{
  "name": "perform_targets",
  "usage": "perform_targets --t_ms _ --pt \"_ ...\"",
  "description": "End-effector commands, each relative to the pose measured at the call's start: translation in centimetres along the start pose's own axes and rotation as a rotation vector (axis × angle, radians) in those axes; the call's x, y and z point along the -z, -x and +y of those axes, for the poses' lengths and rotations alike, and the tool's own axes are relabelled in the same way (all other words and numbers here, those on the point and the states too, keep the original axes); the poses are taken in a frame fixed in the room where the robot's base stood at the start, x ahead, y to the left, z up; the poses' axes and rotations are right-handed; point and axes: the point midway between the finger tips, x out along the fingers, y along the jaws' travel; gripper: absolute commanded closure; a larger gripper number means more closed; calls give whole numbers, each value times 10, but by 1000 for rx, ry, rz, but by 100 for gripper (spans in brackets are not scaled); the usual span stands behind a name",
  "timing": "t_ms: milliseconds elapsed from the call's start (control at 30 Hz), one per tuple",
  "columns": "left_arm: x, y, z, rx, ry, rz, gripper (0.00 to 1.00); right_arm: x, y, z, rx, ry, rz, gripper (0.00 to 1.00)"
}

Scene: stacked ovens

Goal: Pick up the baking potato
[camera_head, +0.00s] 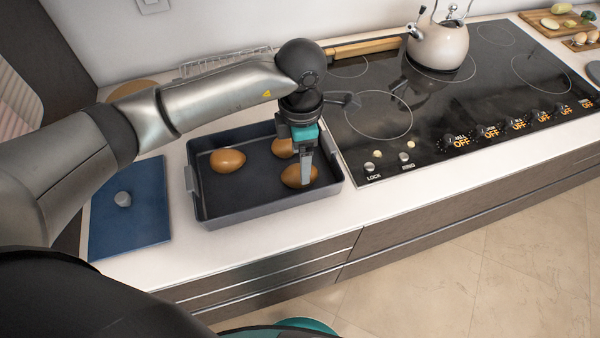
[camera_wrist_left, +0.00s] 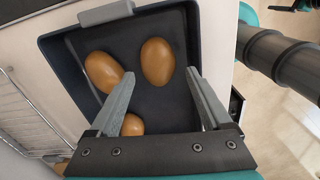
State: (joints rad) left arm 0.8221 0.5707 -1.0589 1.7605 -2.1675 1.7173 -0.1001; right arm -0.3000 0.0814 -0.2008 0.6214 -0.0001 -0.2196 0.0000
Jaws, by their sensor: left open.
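Three brown oval potatoes lie in a dark grey baking tray (camera_head: 225,213): one at the left (camera_head: 228,160), one at the back (camera_head: 283,148), partly behind my gripper, and one at the front right (camera_head: 298,176). My left gripper (camera_head: 306,182) points down into the tray, its finger overlapping the front right potato; I cannot tell if they touch. In the left wrist view the left gripper (camera_wrist_left: 161,76) is open. One potato (camera_wrist_left: 157,62) shows between and beyond its fingertips, another (camera_wrist_left: 98,72) beside the left finger, and a third (camera_wrist_left: 132,125) partly hidden by that finger.
A black cooktop (camera_head: 440,100) with a white kettle (camera_head: 438,45) is right of the tray. A blue board (camera_head: 140,220) with a small grey knob lies left. A wire rack (camera_head: 225,62) stands behind. Cutting boards with food (camera_head: 555,20) are far right. The front counter strip is clear.

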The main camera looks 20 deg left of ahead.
Motion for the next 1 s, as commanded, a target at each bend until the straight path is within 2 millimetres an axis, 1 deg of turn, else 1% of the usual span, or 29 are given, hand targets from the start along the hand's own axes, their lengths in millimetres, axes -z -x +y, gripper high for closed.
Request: perform_targets --t_ms 167,300,400,500,700,767,1000 --pt "1 -14 0 4 2 2 18 1 1 0 0 -1 1 17" --pt "2 -36 1 4 1 2 18 1 3 0 0 -1 1 17" --pt "1 -49 2 2 0 1 18 0 2 0 0 -1 1 17" --pt "1 -54 2 1 0 0 18 0 1 0 0 -1 0 17" --pt "1 -54 2 1 0 -1 18 0 1 0 0 -2 0 17" --pt "1 -54 2 1 0 -1 23 0 1 0 0 -2 0 17" --pt "1 -54 2 1 0 -1 50 0 1 0 1 -2 -1 17"
